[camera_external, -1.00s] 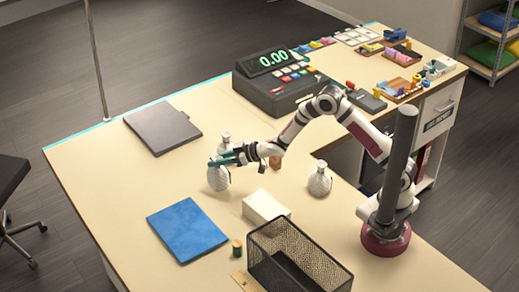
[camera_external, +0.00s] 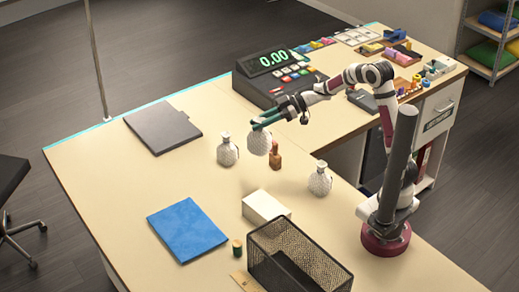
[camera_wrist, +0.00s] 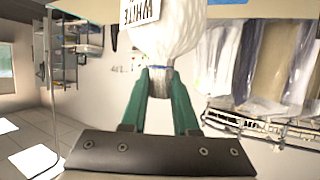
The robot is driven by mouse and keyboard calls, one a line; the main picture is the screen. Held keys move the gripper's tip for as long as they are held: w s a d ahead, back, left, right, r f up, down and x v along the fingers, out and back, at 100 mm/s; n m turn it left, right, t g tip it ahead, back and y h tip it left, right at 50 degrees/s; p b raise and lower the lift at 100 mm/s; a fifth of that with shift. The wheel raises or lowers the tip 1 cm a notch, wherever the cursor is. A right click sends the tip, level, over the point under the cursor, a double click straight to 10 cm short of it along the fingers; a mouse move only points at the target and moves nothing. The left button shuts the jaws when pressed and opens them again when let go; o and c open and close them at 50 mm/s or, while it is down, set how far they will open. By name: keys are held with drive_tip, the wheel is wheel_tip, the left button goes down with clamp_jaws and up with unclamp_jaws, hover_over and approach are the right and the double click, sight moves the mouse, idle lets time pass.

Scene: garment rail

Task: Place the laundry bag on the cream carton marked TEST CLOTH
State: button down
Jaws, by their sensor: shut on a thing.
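My gripper (camera_external: 262,122) is shut on the neck of a white, patterned laundry bag (camera_external: 259,143), which hangs in the air above the table. In the wrist view, my green fingers (camera_wrist: 160,82) pinch the bag's neck, and the pale bag body (camera_wrist: 170,40) carries a label reading WHITE. Two similar bags stand on the table: one left of the held bag (camera_external: 228,151), one to its right (camera_external: 320,181). A cream carton (camera_external: 266,206) lies on the table, nearer the camera than the held bag; no marking on it can be read.
A wooden stamp-like object (camera_external: 276,157) stands beside the held bag. A black mesh basket (camera_external: 300,258) and a green-topped spool (camera_external: 237,248) are close to the carton. A blue cloth (camera_external: 187,229) and a grey folder (camera_external: 162,128) lie left. A register (camera_external: 278,80) stands behind.

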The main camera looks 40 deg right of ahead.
drive_tip(key=s+d+n+g+y, duration=0.1)
drive_tip(key=s+n+g, duration=0.2)
drive_tip(key=s, duration=0.3)
drive_tip(key=s+d+n+g, duration=0.2)
drive_tip(key=s+g, duration=0.1)
drive_tip(key=s, duration=0.3)
drive_tip(key=s+a+f, duration=0.1)
drive_tip(key=a+f, duration=0.8)
drive_tip(key=a, duration=0.2)
drive_tip(key=shift+s+f, duration=0.4)
drive_tip(key=shift+f, duration=0.15)
drive_tip(key=c, duration=0.7)
unclamp_jaws()
